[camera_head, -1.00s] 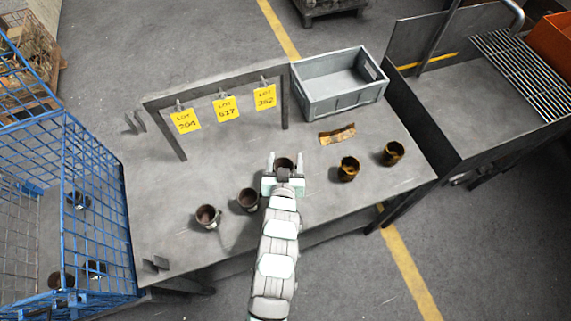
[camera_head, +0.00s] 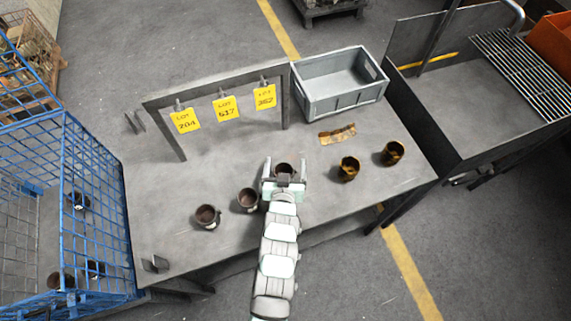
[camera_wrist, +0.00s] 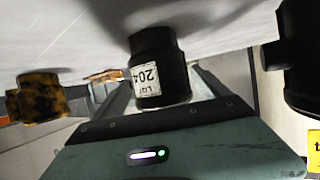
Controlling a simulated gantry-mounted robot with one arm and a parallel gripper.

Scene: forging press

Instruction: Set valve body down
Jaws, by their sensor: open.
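A dark valve body (camera_head: 285,167) stands on the grey table between the fingers of my gripper (camera_head: 285,172). My gripper is open, with a finger on each side and a gap to the part. In the wrist view the picture is upside down, and the valve body (camera_wrist: 155,75) shows a white label reading LOT 204. Its base meets the table surface. Two more dark valve bodies stand to the left, one close (camera_head: 247,199) and one farther (camera_head: 208,216).
A frame behind carries yellow tags for lots 204 (camera_head: 186,121), 617 (camera_head: 226,109) and 362 (camera_head: 265,97). A grey bin (camera_head: 340,97) and a brown rag (camera_head: 338,134) lie at the back right. A blue cage (camera_head: 90,190) borders the left. The table's left-middle is clear.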

